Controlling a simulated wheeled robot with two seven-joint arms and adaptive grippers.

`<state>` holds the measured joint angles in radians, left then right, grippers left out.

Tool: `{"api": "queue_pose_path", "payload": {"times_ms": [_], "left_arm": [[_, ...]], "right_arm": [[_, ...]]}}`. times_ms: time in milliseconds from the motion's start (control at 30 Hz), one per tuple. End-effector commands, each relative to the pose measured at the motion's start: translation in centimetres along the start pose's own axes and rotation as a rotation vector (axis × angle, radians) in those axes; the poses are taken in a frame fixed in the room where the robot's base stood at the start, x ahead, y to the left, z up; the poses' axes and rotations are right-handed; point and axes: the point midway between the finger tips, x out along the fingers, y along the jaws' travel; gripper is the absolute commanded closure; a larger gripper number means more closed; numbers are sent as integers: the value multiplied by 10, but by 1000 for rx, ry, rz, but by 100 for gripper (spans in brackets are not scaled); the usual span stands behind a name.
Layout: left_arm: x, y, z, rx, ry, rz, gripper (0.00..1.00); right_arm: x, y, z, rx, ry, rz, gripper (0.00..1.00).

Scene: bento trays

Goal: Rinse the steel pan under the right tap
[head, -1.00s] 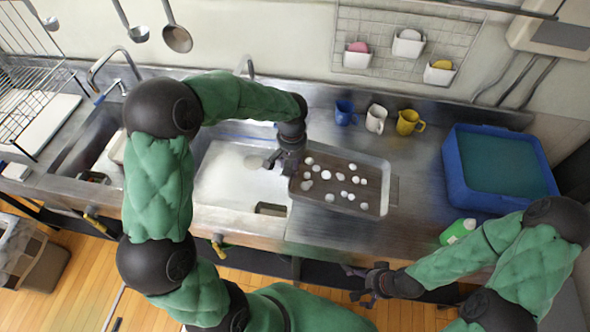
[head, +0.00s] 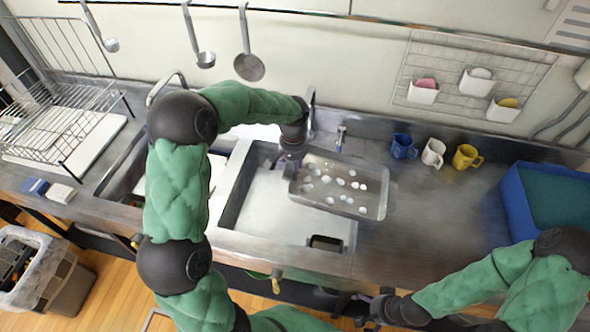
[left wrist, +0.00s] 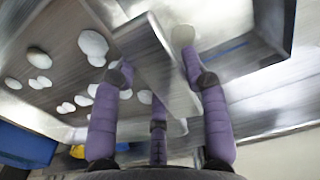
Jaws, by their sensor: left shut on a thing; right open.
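The steel pan (head: 372,207) is a shallow rectangular tray with several white blobs on its inside. It is held over the right part of the right sink basin (head: 262,215), partly reaching over the counter. My left gripper (head: 289,165) is shut on the pan's left edge. In the left wrist view its purple fingers (left wrist: 155,70) straddle the pan's wall, and the pan (left wrist: 60,65) shows blurred. The right tap (head: 311,108) stands behind the pan, partly hidden by my left wrist. No water stream can be made out. My right gripper (head: 368,308) is open and empty near the front edge.
Blue (head: 403,146), white (head: 433,152) and yellow (head: 467,157) mugs stand on the counter right of the pan. A blue bin (head: 512,200) is further right. A dish rack (head: 60,100) is at the left. Ladles hang on the wall.

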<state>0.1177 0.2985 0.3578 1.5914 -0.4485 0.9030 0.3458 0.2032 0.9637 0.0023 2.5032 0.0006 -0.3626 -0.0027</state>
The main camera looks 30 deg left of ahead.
Motion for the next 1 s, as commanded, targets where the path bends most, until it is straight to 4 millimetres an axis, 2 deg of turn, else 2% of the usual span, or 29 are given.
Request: {"api": "queue_pose_path", "payload": {"times_ms": [1000], "left_arm": [[15, -53, -64, -4, 3, 0, 100]], "right_arm": [[-3, -1, 0, -1, -1, 0, 0]]}}
